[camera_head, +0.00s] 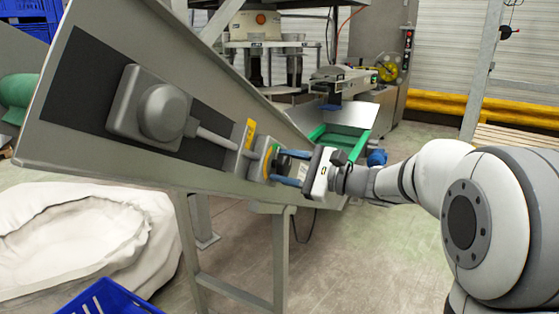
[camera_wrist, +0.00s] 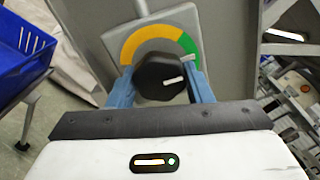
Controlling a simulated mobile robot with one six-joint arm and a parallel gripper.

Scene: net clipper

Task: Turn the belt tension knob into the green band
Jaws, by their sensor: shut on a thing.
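The belt tension knob (camera_wrist: 160,78) is black and many-sided, with a white pointer line on its face. It sits before a dial plate with a yellow-orange arc (camera_wrist: 146,38) and a green band (camera_wrist: 189,43) at the arc's right end. The pointer line points right and slightly up, towards the lower side of the green band; I cannot tell whether it lies within the band. My gripper (camera_wrist: 160,88) is shut on the knob, one blue finger on each side. In the head view my gripper (camera_head: 285,168) reaches the dial plate (camera_head: 262,157) from the right; its fingers partly hide the knob.
The plate is on the sloping grey conveyor side (camera_head: 90,155), beside a grey motor housing (camera_head: 150,108) and a yellow label (camera_head: 249,133). A blue crate (camera_head: 108,299) and a white sack (camera_head: 75,235) are below left. Open floor (camera_head: 370,260) lies below my arm.

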